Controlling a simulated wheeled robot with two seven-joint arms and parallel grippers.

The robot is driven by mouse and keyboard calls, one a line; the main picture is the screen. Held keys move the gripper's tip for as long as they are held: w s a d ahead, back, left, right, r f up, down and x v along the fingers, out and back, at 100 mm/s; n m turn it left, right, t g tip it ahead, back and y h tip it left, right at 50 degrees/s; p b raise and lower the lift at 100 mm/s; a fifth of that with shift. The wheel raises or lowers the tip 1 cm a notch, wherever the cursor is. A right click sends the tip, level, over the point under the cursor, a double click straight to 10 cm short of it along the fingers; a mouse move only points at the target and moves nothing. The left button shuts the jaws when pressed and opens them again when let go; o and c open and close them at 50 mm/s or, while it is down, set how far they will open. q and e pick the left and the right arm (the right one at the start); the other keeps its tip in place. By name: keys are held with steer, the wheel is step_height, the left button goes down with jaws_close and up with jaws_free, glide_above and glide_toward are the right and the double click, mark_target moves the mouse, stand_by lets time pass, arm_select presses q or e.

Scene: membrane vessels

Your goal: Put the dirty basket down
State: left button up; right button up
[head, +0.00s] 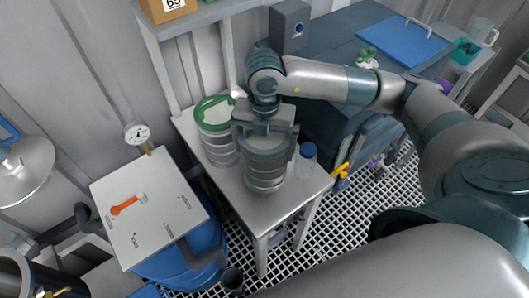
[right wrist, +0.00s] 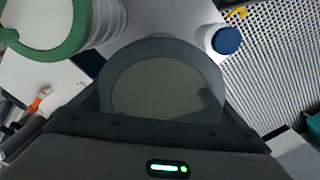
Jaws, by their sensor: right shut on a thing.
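The dirty basket appears to be the round thing with a dark grey rim and dull grey-brown inside (right wrist: 160,88); it also shows in the head view (head: 266,147). My right gripper (head: 265,127) is shut on it from above, with a jaw on either side. Below the rim is a ribbed steel cylinder (head: 265,180) over the small steel table (head: 228,185). I cannot tell whether the rim belongs to this cylinder or sits in it, nor whether its base touches the table.
A steel vessel with a green rim (head: 218,145) stands close to the left. A blue-capped bottle (head: 306,160) stands close to the right, near the table edge. A white panel with an orange-handled tool (head: 128,204) is at left. The table's front strip is bare.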

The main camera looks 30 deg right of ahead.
stand_by(0.3)
step_height(320, 180, down, 4)
steer(key=shift+p, duration=0.95)
steer(key=shift+f, duration=0.15)
steer(key=o, duration=1.2)
steer(key=shift+c, duration=0.2)
steer(key=shift+r, duration=0.2)
